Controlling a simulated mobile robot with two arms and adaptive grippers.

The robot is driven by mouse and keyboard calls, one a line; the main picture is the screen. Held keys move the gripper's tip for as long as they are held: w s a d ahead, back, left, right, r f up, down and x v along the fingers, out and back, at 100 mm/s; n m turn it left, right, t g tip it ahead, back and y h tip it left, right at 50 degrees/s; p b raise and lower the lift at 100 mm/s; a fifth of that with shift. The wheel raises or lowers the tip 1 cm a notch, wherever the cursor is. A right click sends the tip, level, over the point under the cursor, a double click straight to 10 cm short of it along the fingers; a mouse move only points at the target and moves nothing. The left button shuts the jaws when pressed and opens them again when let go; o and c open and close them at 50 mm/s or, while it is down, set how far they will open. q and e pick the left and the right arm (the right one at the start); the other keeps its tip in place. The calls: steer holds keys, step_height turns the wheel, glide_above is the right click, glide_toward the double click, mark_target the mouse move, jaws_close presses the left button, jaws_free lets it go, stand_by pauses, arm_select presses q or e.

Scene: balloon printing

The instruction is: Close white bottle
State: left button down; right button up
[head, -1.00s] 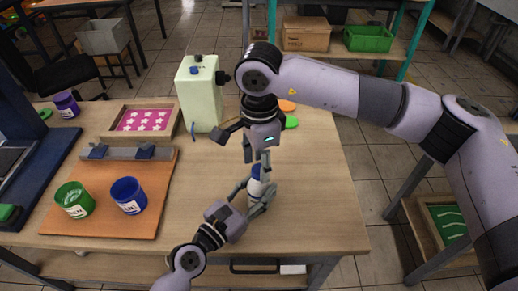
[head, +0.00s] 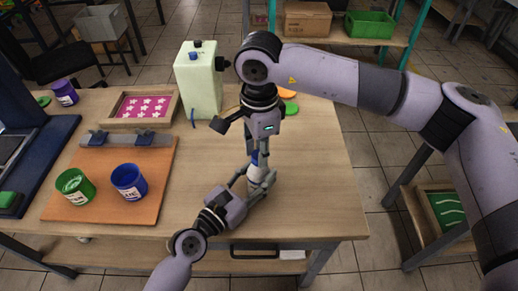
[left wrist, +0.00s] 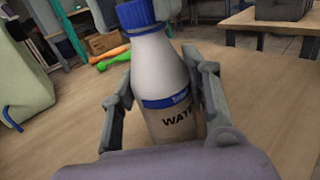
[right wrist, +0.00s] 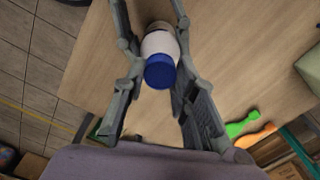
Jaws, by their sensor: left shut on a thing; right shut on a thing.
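The white bottle (left wrist: 165,85) with "WATE" lettering and a blue band stands on the wooden table. My left gripper (left wrist: 160,100) is shut on its body from the sides; in the head view this gripper (head: 258,183) reaches in from the front. The blue cap (left wrist: 138,14) sits on the bottle's mouth, and it also shows in the right wrist view (right wrist: 160,72). My right gripper (head: 257,158) points down from above, its fingers on either side of the cap and shut on it. Whether the cap is screwed tight I cannot tell.
A pale green container (head: 199,85) stands behind and left of the bottle. Orange and green pieces (head: 290,108) lie behind it. A green pot (head: 76,187) and a blue pot (head: 129,182) stand on an orange-brown board (head: 105,212) at left. The table's right part is clear.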

jaws_close()
steer(key=shift+m, duration=1)
steer(key=o, duration=1)
jaws_free()
steer(key=shift+r, duration=2.25)
steer(key=shift+c, duration=0.2)
